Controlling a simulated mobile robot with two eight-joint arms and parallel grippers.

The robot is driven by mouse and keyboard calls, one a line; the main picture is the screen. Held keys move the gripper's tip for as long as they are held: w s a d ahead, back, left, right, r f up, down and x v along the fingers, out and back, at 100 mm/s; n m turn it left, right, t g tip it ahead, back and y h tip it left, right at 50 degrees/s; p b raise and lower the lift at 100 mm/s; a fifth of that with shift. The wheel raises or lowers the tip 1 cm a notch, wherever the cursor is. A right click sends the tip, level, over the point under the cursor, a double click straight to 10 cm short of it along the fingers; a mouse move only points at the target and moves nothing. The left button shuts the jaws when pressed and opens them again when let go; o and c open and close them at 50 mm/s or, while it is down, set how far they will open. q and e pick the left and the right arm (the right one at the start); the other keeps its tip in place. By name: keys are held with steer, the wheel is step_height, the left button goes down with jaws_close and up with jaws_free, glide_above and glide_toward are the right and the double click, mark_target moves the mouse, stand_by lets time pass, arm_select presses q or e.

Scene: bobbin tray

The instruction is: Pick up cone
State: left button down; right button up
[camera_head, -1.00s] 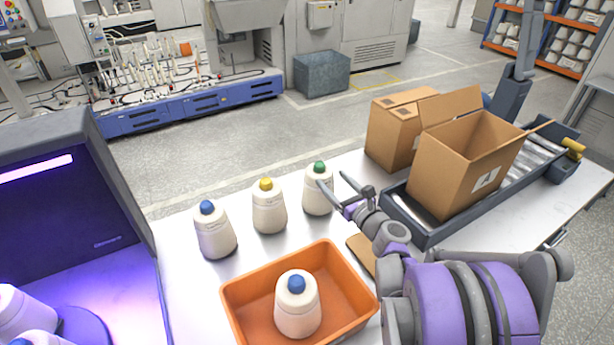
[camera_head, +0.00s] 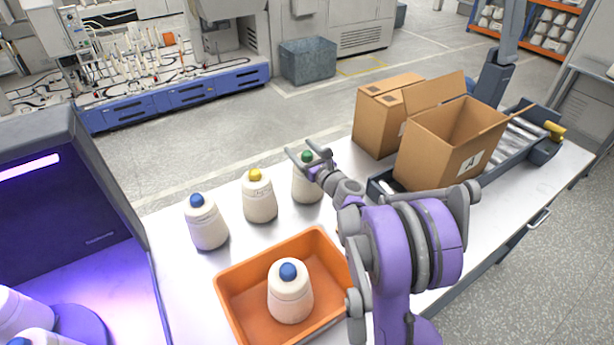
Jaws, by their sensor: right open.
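Three white yarn cones stand upright in a row on the table: a blue-topped cone (camera_head: 207,226), a yellow-topped cone (camera_head: 260,199) and a green-topped cone (camera_head: 306,185). Another blue-topped cone (camera_head: 290,297) stands in the orange tray (camera_head: 232,280). My right gripper (camera_head: 305,156) is open at the green top, with its fingers on either side of it as seen here. The gripper and wrist hide part of that cone's right side. I cannot tell whether the fingers touch it. My left gripper is not in view.
An open cardboard box (camera_head: 437,160) stands on a roller conveyor (camera_head: 527,135) at right, with a closed box (camera_head: 378,127) beside it. A dark cabinet with a purple light (camera_head: 60,200) stands at left. More white cones (camera_head: 18,312) are at lower left.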

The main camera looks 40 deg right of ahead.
steer(key=shift+s, duration=0.1)
steer(key=shift+c, duration=1.2)
jaws_close()
